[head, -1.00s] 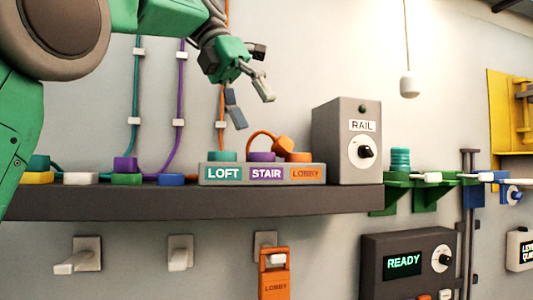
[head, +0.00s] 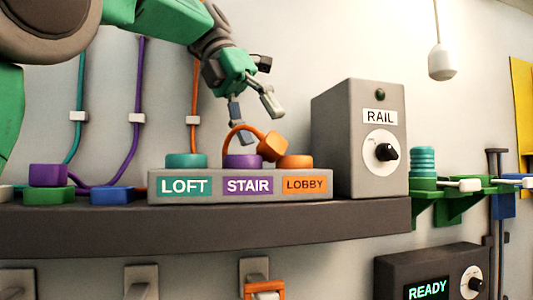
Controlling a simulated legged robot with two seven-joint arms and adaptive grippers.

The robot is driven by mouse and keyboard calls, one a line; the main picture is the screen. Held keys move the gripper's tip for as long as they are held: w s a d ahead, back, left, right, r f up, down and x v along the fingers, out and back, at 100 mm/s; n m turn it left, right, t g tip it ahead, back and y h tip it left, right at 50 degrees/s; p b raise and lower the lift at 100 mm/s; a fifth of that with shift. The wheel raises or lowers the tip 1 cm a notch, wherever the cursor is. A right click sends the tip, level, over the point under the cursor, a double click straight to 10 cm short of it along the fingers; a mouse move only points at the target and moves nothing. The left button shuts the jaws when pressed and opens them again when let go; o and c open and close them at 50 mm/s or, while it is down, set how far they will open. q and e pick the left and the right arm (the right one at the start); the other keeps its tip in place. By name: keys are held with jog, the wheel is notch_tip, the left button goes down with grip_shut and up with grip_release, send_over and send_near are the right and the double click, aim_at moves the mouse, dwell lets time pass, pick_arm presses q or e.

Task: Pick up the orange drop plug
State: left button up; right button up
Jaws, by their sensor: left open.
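The orange drop plug (head: 271,147) leans tilted at the end of an orange cord loop, over the gap between the purple STAIR socket (head: 242,161) and the orange LOBBY socket (head: 295,161). They sit on a grey block (head: 215,178) labelled LOFT, STAIR and LOBBY. My left gripper (head: 260,122) is open and points down just above the plug, its fingers close to the cord loop. I cannot tell whether a finger touches the cord. My right gripper is not in view.
The RAIL box (head: 358,140) with a black knob stands right of the block. The teal LOFT socket (head: 186,161) is at the left. Purple, green and blue pieces sit farther left on the dark shelf (head: 200,230). A lamp (head: 441,62) hangs upper right.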

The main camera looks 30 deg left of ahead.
aim_at(269, 132)
pick_arm(q)
jog(key=d+f, duration=0.2)
jog(key=d, duration=0.1)
jog(key=shift+d+f, duration=0.1)
jog(key=shift+f, duration=0.2)
jog(key=shift+s+f, duration=0.1)
jog(key=shift+s, duration=0.05)
jog(key=shift+a+f, duration=0.1)
jog(key=shift+a, duration=0.6)
jog(key=shift+a+f, duration=0.1)
jog(key=shift+a, duration=0.25)
jog(key=c, duration=0.4)
jog(key=shift+w+a+f, duration=0.1)
jog(key=shift+w+a, duration=0.15)
grip_shut()
jog(key=shift+s+d+r, duration=0.2)
jog(key=shift+s+d, duration=0.05)
jog(key=shift+d, duration=0.45)
jog(key=shift+d+r, duration=0.2)
jog(key=shift+r, duration=0.15)
jog(key=r, duration=0.8)
jog(key=shift+w+a, duration=0.25)
jog(key=shift+a, duration=0.15)
jog(key=shift+d+r, duration=0.1)
jog(key=shift+r, duration=0.35)
jog(key=shift+s+d+r, duration=0.1)
jog(key=shift+r, duration=0.15)
